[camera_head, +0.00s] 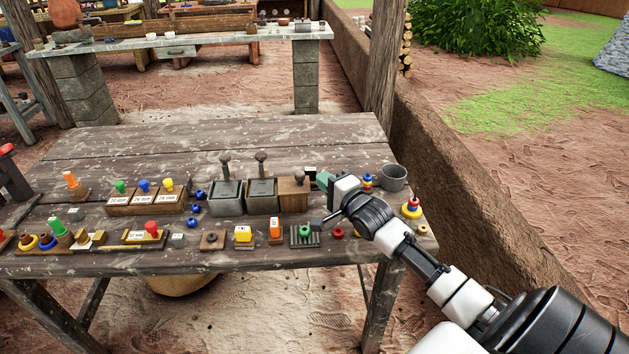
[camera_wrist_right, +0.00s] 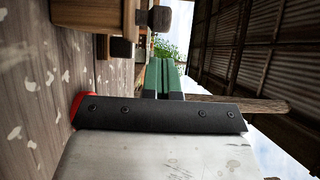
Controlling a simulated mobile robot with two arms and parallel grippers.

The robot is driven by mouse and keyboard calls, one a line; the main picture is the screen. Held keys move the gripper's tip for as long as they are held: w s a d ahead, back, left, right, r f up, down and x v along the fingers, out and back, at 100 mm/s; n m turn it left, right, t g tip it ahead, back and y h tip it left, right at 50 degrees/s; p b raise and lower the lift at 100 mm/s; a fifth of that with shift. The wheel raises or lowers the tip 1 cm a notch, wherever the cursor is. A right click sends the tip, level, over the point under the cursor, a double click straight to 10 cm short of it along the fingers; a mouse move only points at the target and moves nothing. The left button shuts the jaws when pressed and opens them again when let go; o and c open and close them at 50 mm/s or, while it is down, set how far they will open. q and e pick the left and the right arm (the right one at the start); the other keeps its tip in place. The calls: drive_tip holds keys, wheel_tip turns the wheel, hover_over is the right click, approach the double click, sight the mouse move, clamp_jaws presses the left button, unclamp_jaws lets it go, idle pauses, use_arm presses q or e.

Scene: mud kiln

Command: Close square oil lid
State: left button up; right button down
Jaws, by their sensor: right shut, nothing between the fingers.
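Two grey square containers stand near the middle of the table in the head view, the left one (camera_head: 226,197) and the right one (camera_head: 263,197). Each has an upright knobbed handle above it. I cannot tell which is the square oil container or how its lid sits. My right gripper (camera_head: 321,179) is just right of a wooden box (camera_head: 293,195) with a dark handle. In the right wrist view, its green fingers (camera_wrist_right: 163,66) are together and empty. The wooden box (camera_wrist_right: 92,47) and its knob (camera_wrist_right: 159,18) lie ahead to the upper left there. My left gripper is out of view.
A grey cup (camera_head: 394,179) and stacked coloured rings (camera_head: 411,208) stand near my right arm. Several small coloured blocks and button boards line the front and left of the wooden table (camera_head: 240,140). The table's back is clear. A low mud wall (camera_head: 440,165) runs along the right.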

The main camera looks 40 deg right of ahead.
sight(279, 191)
drive_tip(key=shift+w+a, duration=0.9)
drive_tip(key=shift+a, duration=0.05)
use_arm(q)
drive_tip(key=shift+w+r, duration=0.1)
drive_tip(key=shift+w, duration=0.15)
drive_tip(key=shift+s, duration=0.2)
use_arm(e)
drive_tip(key=shift+a, duration=0.15)
drive_tip(key=w+a, duration=0.1)
drive_tip(key=a, duration=0.1)
drive_tip(key=w+a+p, duration=0.1)
drive_tip(key=w+a, duration=0.1)
drive_tip(key=w+a+p, duration=0.1)
drive_tip(key=a, duration=0.2)
drive_tip(key=shift+w, duration=0.25)
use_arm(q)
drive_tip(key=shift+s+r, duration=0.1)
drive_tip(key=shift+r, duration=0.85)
use_arm(e)
drive_tip(key=shift+r, duration=0.1)
drive_tip(key=shift+a, duration=0.15)
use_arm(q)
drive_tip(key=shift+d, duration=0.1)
